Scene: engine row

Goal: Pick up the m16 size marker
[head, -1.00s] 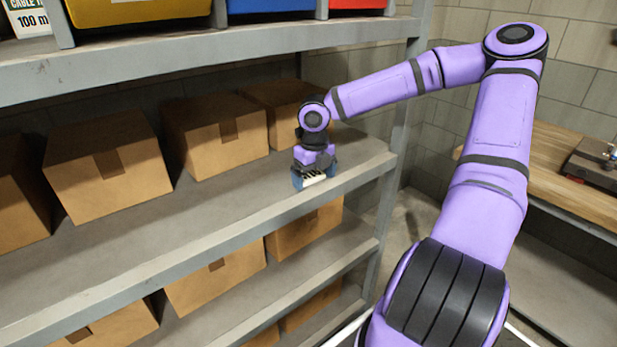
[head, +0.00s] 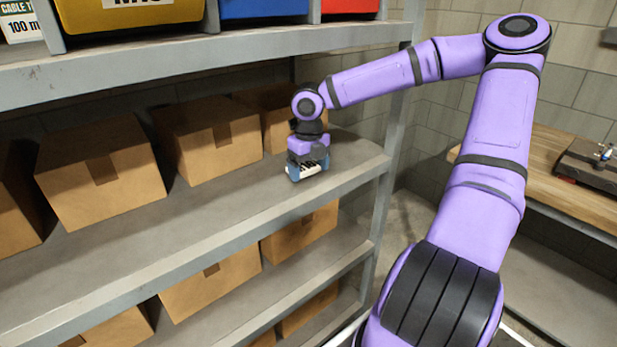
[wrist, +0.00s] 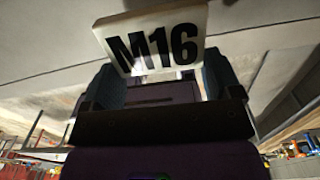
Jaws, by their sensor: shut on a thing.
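The m16 size marker (wrist: 152,40) is a white plate with black "M16" lettering, large and slightly tilted in the wrist view. My gripper (wrist: 160,80) is shut on it, with a dark finger at each side of the plate. In the head view, my gripper (head: 307,172) is over the right end of the middle shelf, near its front edge. The marker also shows there as a small white piece (head: 308,169) between the fingers. I cannot tell whether its lower edge touches the shelf.
Several cardboard boxes (head: 100,172) stand along the back of the middle shelf (head: 215,213), left of and behind my gripper. Bins, one yellow (head: 130,14), sit on the shelf above. A shelf post (head: 392,130) is close on the right. The shelf's front strip is clear.

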